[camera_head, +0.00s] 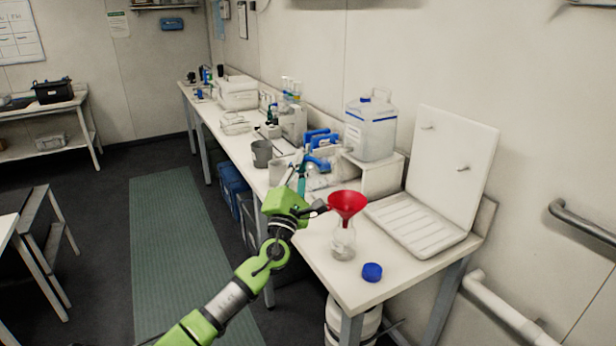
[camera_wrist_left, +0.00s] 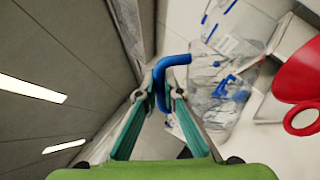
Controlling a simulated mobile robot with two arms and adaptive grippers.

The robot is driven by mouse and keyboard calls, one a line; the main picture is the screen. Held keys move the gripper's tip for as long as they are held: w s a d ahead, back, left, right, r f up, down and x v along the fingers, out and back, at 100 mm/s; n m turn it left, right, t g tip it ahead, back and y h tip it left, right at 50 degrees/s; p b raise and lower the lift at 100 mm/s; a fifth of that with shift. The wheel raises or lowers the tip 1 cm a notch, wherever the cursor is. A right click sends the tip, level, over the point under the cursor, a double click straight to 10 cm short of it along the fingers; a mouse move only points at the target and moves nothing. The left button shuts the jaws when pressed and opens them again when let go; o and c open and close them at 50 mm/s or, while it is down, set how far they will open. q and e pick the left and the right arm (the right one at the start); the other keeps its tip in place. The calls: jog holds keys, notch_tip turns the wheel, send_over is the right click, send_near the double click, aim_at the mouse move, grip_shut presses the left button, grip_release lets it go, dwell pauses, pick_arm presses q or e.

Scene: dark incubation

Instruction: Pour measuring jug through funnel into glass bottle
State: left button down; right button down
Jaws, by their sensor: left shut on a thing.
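A red funnel (camera_head: 347,204) sits in the neck of a clear glass bottle (camera_head: 343,243) standing on the bench. The funnel also shows at the right of the left wrist view (camera_wrist_left: 300,75). My left gripper (camera_head: 304,168), on the green arm, is left of and behind the funnel. In the left wrist view its teal fingers (camera_wrist_left: 164,95) are closed around a curved blue handle (camera_wrist_left: 175,61), which looks like the measuring jug's. The jug's body is hard to make out among clear items behind it. I cannot tell whether it is lifted. My right gripper is not in view.
A blue cap (camera_head: 372,272) lies near the bench's front edge. A white drying rack (camera_head: 425,225) stands right of the bottle. A large jerrycan (camera_head: 371,130) stands on a white riser (camera_head: 375,178). A grey beaker (camera_head: 262,153) and other gear crowd the bench behind the gripper.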

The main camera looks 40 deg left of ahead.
pick_arm(q)
jog(key=shift+d+r, duration=0.1)
jog(key=shift+d, duration=0.05)
dwell(0.5)
jog(key=shift+d+r+m+t+h, duration=0.25)
jog(key=shift+d+m+h, duration=0.2)
jog(key=shift+m, duration=0.35)
jog(key=shift+w+d+r+m+t+h+b, duration=0.15)
jog(key=shift+d+m+t+h+b, duration=0.35)
jog(key=shift+m, duration=0.4)
jog(key=shift+d, duration=0.1)
jog(key=shift+d+r+m+t+h, duration=0.2)
jog(key=shift+d+m+h, duration=0.25)
jog(key=shift+m+h, duration=0.35)
